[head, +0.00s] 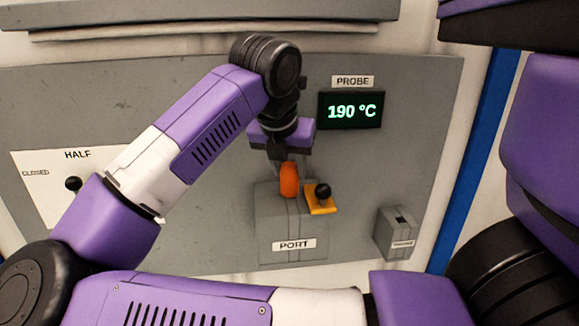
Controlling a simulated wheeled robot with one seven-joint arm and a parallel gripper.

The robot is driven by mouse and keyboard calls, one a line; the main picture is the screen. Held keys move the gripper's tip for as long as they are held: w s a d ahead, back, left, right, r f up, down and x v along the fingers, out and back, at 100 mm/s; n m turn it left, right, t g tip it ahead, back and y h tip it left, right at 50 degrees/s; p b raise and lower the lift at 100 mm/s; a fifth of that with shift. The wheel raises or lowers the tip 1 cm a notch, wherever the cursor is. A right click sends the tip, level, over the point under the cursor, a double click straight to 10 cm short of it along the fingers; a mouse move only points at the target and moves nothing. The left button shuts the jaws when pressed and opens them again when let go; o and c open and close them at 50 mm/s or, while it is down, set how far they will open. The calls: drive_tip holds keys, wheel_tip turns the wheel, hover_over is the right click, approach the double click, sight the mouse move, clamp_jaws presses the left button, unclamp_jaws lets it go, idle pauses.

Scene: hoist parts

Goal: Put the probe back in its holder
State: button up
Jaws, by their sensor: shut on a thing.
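The probe (289,180) shows as an upright orange handle at the top of the grey box labelled PORT (290,225). My gripper (284,163) comes down from above and is shut on the probe's upper end. The probe's lower part is hidden, and I cannot tell how deep it sits in the port. An orange-yellow flap with a black knob (321,203) is swung out to the right of the probe. A small grey box with a dark slot on top (398,232) is on the panel at the right and looks like the holder; its label is too small to read.
A display (351,111) under a PROBE label reads 190 °C. A ledge (210,20) runs above the panel. The panel between port and small box is clear.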

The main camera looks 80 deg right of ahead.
clamp_jaws()
drive_tip(key=shift+r, duration=0.2)
drive_tip(key=shift+r+p, duration=1)
drive_tip(key=shift+r, duration=1.35)
wheel_tip(320, 180, up, 6)
drive_tip(key=p, duration=0.2)
idle(0.6)
